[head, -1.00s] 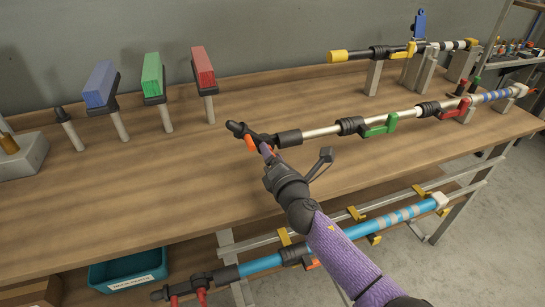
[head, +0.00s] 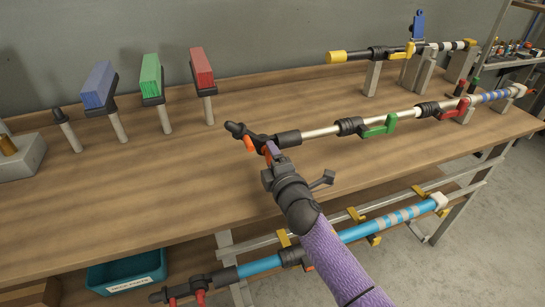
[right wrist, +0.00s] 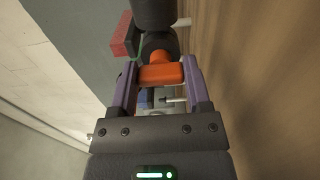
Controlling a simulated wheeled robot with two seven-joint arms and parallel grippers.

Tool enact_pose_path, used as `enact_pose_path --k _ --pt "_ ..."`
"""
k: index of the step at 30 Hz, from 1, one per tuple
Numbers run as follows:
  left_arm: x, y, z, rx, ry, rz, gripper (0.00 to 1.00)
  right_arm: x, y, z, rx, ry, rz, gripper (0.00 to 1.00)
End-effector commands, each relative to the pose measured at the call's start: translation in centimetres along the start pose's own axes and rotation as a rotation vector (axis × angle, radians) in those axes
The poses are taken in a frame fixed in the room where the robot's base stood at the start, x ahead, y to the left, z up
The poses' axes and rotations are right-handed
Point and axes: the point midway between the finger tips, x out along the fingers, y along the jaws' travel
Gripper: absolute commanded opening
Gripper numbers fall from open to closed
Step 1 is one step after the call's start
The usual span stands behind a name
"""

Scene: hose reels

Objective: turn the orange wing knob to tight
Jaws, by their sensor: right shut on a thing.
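The orange wing knob (head: 249,143) sits under the black end fitting (head: 238,130) of the silver pole (head: 320,132) on the bench. My right gripper (head: 269,152) is at the knob and partly covers it in the head view. In the right wrist view the orange knob (right wrist: 161,75) lies between the two purple fingers of my right gripper (right wrist: 158,88), which is shut on it. Any tight mark is too small to see. My left gripper is out of view.
The pole carries a green lever (head: 380,127) and a red lever (head: 456,110). Blue (head: 98,84), green (head: 151,75) and red (head: 201,67) blocks stand on posts behind. A blue pole (head: 355,233) lies below the bench top (head: 90,200). The bench front left is clear.

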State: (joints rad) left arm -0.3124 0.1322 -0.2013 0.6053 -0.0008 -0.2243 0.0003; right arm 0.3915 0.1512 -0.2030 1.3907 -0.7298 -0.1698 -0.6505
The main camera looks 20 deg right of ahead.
Motion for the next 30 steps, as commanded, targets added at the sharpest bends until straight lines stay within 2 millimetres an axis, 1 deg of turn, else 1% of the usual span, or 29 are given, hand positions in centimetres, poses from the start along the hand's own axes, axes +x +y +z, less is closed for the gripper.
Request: enact_pose_path --k 7,16,17,18,20,21,22,30 --pt "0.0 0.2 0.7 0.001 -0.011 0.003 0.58 0.0 -0.1 0.0 0.024 -0.001 -0.003 0.03" --pt "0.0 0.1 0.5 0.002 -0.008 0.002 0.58 0.0 -0.1 0.0 0.025 -0.001 -0.003 0.03" --pt "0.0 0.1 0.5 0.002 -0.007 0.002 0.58 0.0 -0.1 0.0 0.025 -0.001 -0.003 0.64" --pt "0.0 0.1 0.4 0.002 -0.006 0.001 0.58 0.0 -0.1 0.0 0.025 -0.001 -0.003 0.72" --pt "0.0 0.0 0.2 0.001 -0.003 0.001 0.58 0.0 -0.1 0.0 0.025 -0.001 -0.002 0.85" --pt "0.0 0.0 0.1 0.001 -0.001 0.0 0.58 0.0 -0.1 0.0 0.024 -0.001 -0.002 0.93" --pt "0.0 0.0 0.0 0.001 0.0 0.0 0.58 0.0 -0.1 0.0 0.024 -0.001 -0.002 0.97" --pt "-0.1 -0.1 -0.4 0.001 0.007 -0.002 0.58 -0.1 0.0 0.0 0.023 0.0 -0.001 0.97"
